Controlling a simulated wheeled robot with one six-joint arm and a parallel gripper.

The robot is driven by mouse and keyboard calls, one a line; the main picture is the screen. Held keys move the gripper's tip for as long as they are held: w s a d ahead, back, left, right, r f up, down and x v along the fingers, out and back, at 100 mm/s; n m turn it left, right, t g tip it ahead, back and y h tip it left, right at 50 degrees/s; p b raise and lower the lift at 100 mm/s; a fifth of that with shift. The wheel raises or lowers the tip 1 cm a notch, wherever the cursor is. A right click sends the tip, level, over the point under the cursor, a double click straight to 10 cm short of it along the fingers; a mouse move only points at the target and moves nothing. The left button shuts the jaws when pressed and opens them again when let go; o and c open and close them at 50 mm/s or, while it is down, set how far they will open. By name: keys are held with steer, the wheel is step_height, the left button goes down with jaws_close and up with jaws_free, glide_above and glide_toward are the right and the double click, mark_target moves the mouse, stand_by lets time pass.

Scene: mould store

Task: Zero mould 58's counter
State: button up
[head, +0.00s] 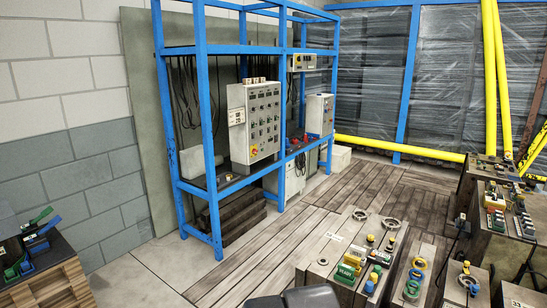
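Several heavy grey mould blocks stand on the floor at the right and bottom. The nearest large mould (318,247) carries a green block with a pale, number-like face (345,273), plus yellow, blue and black fittings and metal rings. Another mould (487,248) at the right carries green, yellow and white fittings (495,222). My gripper is not in view.
A blue steel rack (205,130) with a grey control cabinet (254,122) stands against the wall. A wooden crate (48,282) with green and blue items is at the lower left. Yellow poles (496,75) lean at the right. Plank floor (300,215) between rack and moulds is clear.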

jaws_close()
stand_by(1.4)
